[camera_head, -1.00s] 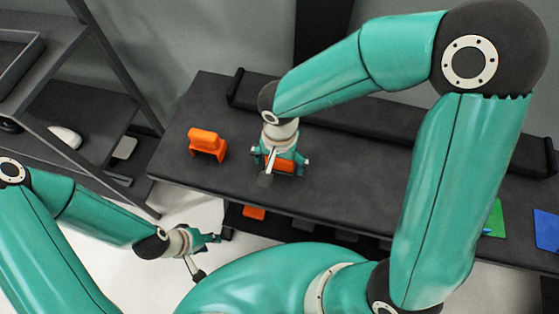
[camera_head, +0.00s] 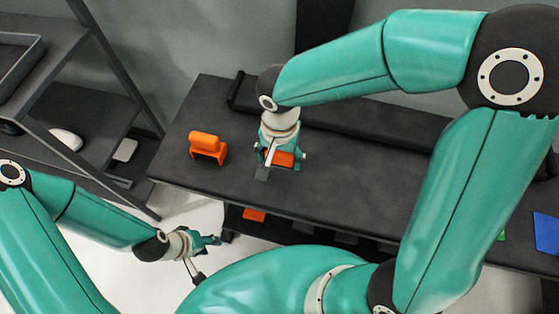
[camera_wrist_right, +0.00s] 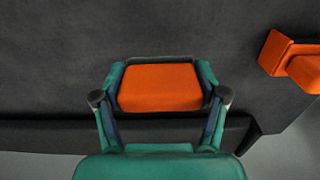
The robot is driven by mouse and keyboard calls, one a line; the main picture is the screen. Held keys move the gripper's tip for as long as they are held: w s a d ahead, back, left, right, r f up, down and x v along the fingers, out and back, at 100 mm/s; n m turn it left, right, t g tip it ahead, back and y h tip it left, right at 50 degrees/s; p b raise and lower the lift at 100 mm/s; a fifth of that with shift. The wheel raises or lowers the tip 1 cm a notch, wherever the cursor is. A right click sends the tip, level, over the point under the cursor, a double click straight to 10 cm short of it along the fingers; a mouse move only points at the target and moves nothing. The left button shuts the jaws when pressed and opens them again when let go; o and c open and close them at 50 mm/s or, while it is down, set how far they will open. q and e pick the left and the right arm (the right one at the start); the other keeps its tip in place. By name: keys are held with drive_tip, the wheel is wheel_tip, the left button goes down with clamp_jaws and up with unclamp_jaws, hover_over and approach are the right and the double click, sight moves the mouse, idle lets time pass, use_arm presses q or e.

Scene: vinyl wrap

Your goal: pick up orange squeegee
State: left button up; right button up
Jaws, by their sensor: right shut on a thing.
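The orange squeegee (camera_head: 281,159) is between the fingers of my right gripper (camera_head: 282,158), over the dark table in the head view. In the right wrist view, its orange block (camera_wrist_right: 160,88) fills the space between both fingers, which touch its two sides. My right gripper (camera_wrist_right: 160,95) is shut on it. I cannot tell whether it is clear of the tabletop. My left gripper (camera_head: 210,240) hangs low in front of the table's left end, away from the squeegee; its fingers are too small to read.
A second orange tool (camera_head: 208,146) stands left on the dark table (camera_head: 330,185); it also shows in the right wrist view (camera_wrist_right: 290,60). A long dark bar (camera_head: 370,122) lies along the back. A shelf rack (camera_head: 90,110) stands left. A blue card (camera_head: 546,232) is far right.

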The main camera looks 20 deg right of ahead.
wheel_tip(320, 180, up, 16)
drive_tip(key=shift+p, duration=0.35)
